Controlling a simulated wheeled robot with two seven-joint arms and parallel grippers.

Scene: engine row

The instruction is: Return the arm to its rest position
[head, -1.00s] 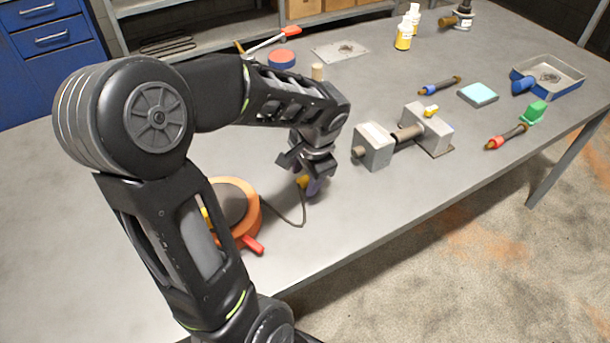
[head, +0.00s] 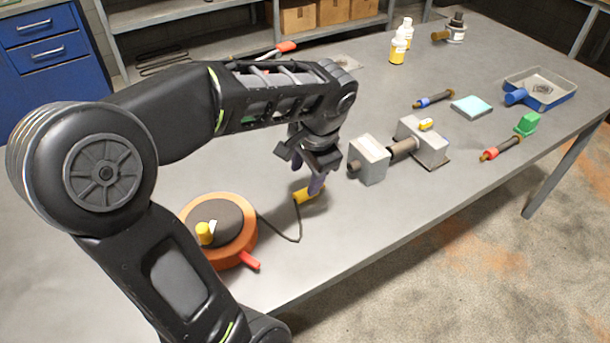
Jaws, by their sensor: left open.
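My left gripper (head: 316,178) hangs pointing down above the near part of the table, left of the grey vise-like blocks. It is open, with purple showing at its fingertips. Just under it lies a yellow piece (head: 306,197) joined by a dark cable to a round orange device (head: 246,228). I cannot tell whether the fingertips touch the yellow piece. My left arm bends up from the lower left and reaches across the table, hiding part of the tabletop. My right gripper is not in view.
Right of the gripper stand grey blocks with a shaft (head: 370,160). Farther right are a blue-ended tool (head: 433,99), a teal pad (head: 473,106), a red-ended tool (head: 500,148) and a tray (head: 565,92). Bottles (head: 398,50) stand at the back.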

